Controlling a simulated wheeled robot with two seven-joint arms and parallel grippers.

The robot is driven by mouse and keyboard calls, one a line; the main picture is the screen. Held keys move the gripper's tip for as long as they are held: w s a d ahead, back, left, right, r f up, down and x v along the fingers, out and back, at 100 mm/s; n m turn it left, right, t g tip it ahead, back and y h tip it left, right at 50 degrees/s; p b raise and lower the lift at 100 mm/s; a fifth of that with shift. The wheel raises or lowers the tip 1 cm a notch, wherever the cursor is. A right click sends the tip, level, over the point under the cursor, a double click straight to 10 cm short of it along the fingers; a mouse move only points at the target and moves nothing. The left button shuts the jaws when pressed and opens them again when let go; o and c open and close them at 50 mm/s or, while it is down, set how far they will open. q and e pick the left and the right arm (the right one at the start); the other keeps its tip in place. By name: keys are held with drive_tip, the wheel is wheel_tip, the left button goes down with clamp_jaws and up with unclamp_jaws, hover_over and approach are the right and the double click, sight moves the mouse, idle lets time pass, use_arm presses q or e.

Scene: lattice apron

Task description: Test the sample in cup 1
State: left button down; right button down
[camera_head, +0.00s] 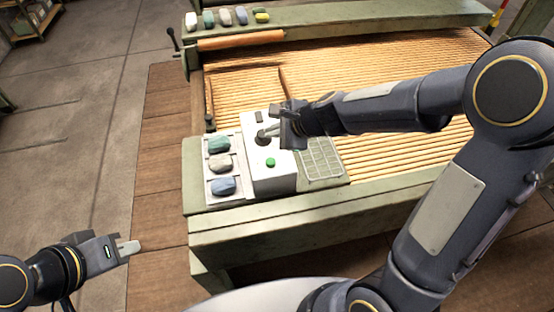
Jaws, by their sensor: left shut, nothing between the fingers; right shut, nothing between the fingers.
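A pale tray (209,172) with three compartments lies at the left of the green-grey bench end. It holds a green lump (219,145), a grey lump (220,163) and a blue lump (223,186). I see no readable number that marks cup 1. A white box (270,184) stands beside the tray, with a green button (271,162) and a dark round part (264,140) on top. My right gripper (266,132) is shut and empty, with its fingertips at or just above the dark part; contact is unclear. My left gripper (130,248) is shut and empty, away from the bench at lower left.
A grid-like rack (322,160) lies right of the white box. The slatted bed (400,70) stretches behind, with an orange-brown roller (240,40) at its far left. Several coloured lumps (225,17) sit on the far rail. The floor at left is clear.

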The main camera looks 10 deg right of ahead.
sight(274, 162)
wheel_tip(274, 162, down, 9)
drive_tip(key=b, duration=0.8)
drive_tip(key=shift+r+b, duration=0.1)
drive_tip(key=shift+b, duration=0.25)
idle(1.5)
drive_tip(key=shift+f+b, duration=0.4)
drive_tip(key=shift+f+b, duration=0.5)
drive_tip(key=shift+f, duration=0.05)
idle(0.6)
drive_tip(key=shift+r, duration=0.1)
drive_tip(key=shift+r+p, duration=0.9)
drive_tip(key=shift+p, duration=0.05)
drive_tip(key=shift+r, duration=0.1)
